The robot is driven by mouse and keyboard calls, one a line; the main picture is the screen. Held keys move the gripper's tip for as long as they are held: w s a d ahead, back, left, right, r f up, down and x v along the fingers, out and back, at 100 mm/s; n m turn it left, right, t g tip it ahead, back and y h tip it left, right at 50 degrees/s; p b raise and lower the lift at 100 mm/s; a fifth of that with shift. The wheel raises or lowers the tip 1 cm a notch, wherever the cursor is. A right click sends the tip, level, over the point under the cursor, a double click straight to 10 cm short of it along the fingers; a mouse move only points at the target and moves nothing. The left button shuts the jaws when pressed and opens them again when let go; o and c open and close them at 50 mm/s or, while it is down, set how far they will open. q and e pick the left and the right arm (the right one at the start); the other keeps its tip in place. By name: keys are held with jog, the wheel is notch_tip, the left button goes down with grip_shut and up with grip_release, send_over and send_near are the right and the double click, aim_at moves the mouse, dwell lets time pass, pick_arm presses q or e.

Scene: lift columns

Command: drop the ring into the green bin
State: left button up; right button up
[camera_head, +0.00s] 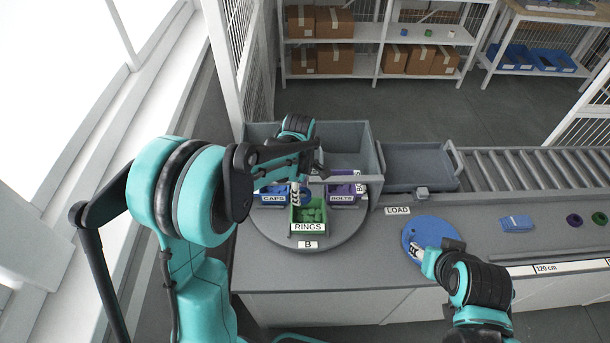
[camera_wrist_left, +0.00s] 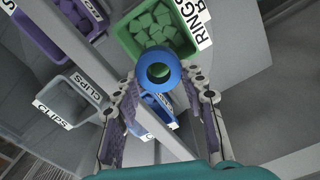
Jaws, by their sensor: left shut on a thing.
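The blue ring (camera_wrist_left: 158,55) is between the fingertips of my left gripper (camera_wrist_left: 159,80) in the left wrist view. The green bin (camera_wrist_left: 126,42), labelled RINGS, holds several green pieces and shows just beyond the ring there. In the head view my left gripper (camera_head: 299,192) is above the back of the green bin (camera_head: 308,228) on the round turntable (camera_head: 272,234). The ring is mostly hidden there by the fingers. My right gripper (camera_head: 425,252) is low at the blue round plate (camera_head: 432,225) by the LOAD label; its fingers are unclear.
The blue CAPS bin (camera_head: 272,199) and purple BOLTS bin (camera_head: 343,201) flank the green bin. Grey divider walls (camera_head: 368,150) rise behind. A grey CLIPS bin (camera_wrist_left: 68,99) shows in the wrist view. A grey tray (camera_head: 420,168) and roller conveyor lie to the right.

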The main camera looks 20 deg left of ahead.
pick_arm(q)
notch_tip(320, 180, down, 6)
jog(key=b, duration=0.4)
pick_arm(e)
notch_tip(320, 180, down, 4)
pick_arm(q)
jog(key=o, duration=1.3)
jog(key=shift+r, duration=0.1)
jog(key=shift+c, duration=0.2)
jog(key=shift+r, duration=0.1)
pick_arm(e)
jog(key=shift+s+r, duration=0.1)
jog(key=shift+s, duration=0.05)
